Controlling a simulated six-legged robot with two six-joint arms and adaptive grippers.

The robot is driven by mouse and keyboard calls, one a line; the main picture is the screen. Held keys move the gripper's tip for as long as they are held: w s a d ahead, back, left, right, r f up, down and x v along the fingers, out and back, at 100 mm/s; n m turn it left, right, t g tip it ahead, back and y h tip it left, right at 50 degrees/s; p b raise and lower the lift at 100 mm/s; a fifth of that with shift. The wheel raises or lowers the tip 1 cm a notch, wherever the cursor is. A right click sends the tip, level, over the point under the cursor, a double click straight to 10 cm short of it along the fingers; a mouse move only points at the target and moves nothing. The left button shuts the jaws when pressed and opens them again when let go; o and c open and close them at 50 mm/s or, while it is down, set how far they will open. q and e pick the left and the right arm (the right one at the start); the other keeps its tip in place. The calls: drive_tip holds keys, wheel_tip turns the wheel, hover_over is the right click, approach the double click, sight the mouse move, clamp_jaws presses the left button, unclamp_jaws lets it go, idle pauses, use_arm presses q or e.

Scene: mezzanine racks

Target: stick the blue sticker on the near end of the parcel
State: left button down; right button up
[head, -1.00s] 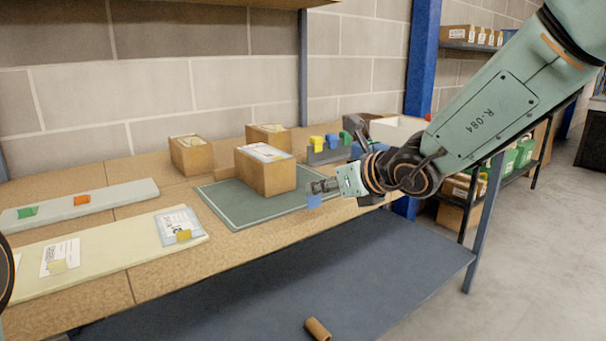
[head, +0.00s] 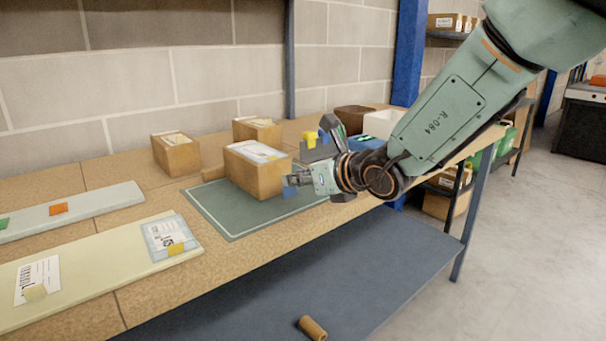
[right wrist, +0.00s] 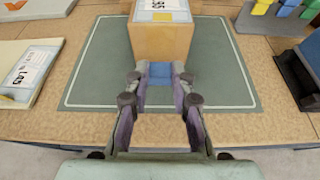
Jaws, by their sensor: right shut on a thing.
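The parcel (head: 256,176) is a brown box with a white label on top, lying on a green mat (head: 222,221). In the right wrist view the parcel's near end (right wrist: 160,44) faces my gripper squarely. My right gripper (head: 297,179) is shut on the blue sticker (head: 289,192), which hangs at its fingertips by the parcel's near end. The sticker also shows between the fingers in the right wrist view (right wrist: 159,72). Whether it touches the cardboard I cannot tell. My left gripper is not in view.
A holder with a yellow sticker (head: 310,139) and others stands behind my right gripper. Two more boxes (head: 176,155) stand at the back. Pale boards (head: 85,264) with labels lie at left. A brown roll (head: 312,328) lies on the lower shelf.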

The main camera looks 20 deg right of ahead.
drive_tip(key=shift+w+r, duration=0.15)
drive_tip(key=shift+w, duration=0.1)
drive_tip(key=p+x, duration=0.1)
drive_tip(key=x, duration=0.1)
drive_tip(key=shift+w+a+r+p, duration=0.15)
drive_tip(key=shift+w+a+p, duration=0.05)
drive_tip(key=shift+w+p, duration=0.15)
drive_tip(key=shift+w+a, duration=0.1)
drive_tip(key=shift+w, duration=0.15)
drive_tip(key=shift+w+r+p, duration=0.1)
drive_tip(key=shift+w+p, duration=0.05)
drive_tip(key=shift+p, duration=0.15)
drive_tip(key=shift+w+a, duration=0.1)
drive_tip(key=shift+w, duration=0.1)
drive_tip(key=shift+b, duration=0.35)
